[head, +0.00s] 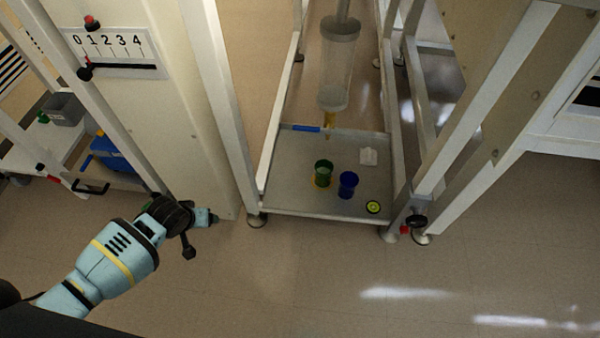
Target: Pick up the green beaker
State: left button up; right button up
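The green beaker (322,173) stands upright on a low grey tray-like shelf (290,196) inside a white frame, left of a blue beaker (347,185). Something yellow shows at its base. My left gripper (198,236) is at the lower left, in front of the white panel and well to the left of the beaker, outside the frame. Its fingers are seen from an angle that does not show clearly whether they are open. Nothing is visibly held. My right gripper is not in view.
A yellow-green round item (373,207), a white piece (368,156) and a blue rod (300,128) lie on the shelf. A translucent cylinder (339,65) hangs above its back. White posts (226,110) flank the shelf. The floor in front is clear.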

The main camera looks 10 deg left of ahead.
aim_at(324, 168)
jog(key=l+z, duration=0.15)
jog(key=l, duration=0.25)
jog(key=i+l+z, duration=0.2)
jog(key=l, duration=0.15)
jog(key=i+l, duration=0.1)
jog(key=i, duration=0.4)
